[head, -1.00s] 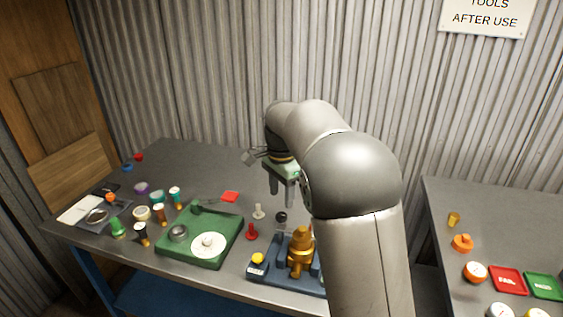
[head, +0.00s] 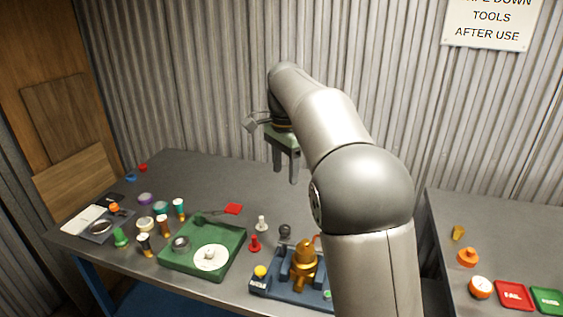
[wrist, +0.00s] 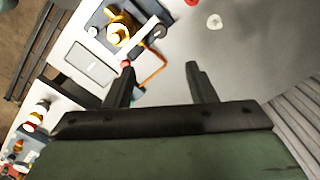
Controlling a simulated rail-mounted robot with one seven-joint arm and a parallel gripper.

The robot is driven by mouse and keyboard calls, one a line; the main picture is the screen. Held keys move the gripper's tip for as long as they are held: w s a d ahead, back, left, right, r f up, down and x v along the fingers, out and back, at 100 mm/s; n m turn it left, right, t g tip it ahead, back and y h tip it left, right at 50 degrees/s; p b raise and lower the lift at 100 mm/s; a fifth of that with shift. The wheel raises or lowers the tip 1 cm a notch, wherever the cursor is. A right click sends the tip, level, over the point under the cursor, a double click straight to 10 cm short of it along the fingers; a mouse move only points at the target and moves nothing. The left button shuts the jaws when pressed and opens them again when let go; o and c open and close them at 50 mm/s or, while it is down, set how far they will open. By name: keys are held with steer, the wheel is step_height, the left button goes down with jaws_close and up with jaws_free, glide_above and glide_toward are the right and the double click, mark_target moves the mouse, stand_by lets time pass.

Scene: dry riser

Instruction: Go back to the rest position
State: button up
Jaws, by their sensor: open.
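My gripper (head: 285,170) hangs above the back of the grey table, fingers pointing down. Its two dark fingers are apart with nothing between them. The brass valve piece (head: 304,262) stands in the blue fixture (head: 285,289) at the front of the table, below and in front of my gripper. My arm covers the right part of that fixture in the head view.
A green tray (head: 238,245) holds a white disc and a grey ring. Several small jars stand to its left. Red (head: 255,243) and white (head: 262,224) pegs stand near the fixture. A second table (head: 445,225) at the right bears red and green trays. A corrugated wall (head: 210,80) rises behind.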

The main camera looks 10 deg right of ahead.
steer(key=s+d+f+n+b, duration=0.1)
steer(key=s+f+n, duration=0.3)
steer(key=s, duration=0.7)
steer(key=s+d+f+n+b, duration=0.1)
steer(key=s+f+n, duration=0.3)
steer(key=s+f, duration=0.5)
steer(key=s+d+f+n+b, duration=0.1)
steer(key=s+d+f+n, duration=0.2)
steer(key=s, duration=1)
step_height(320, 180, down, 4)
steer(key=shift+d+r+n, duration=0.15)
steer(key=shift+r+n, duration=0.05)
steer(key=shift+n, duration=0.7)
